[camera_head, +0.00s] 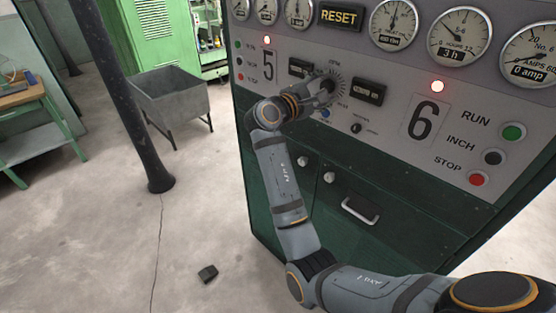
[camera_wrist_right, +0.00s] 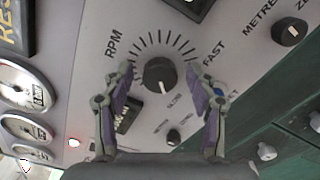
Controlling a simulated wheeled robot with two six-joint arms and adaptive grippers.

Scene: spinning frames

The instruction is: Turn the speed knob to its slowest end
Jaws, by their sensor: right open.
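The speed knob (camera_wrist_right: 160,75) is a round black knob on the grey panel, with a fan of black tick marks around one side and the words RPM and FAST near it. A pale mark shows on its lower side in the right wrist view. My right gripper (camera_wrist_right: 160,70) is open, with one finger on each side of the knob; I cannot tell if either finger touches it. In the head view my right gripper (camera_head: 325,84) is at the panel and mostly hides the knob. My left gripper is not in view.
The METRE ZERO knob (camera_wrist_right: 291,31), a small black knob (camera_wrist_right: 173,137) and a blue button (camera_wrist_right: 218,90) are near the speed knob. Gauges and a RESET sign (camera_head: 341,16) are above. Red STOP (camera_head: 477,179) and green RUN (camera_head: 513,132) buttons are at right.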

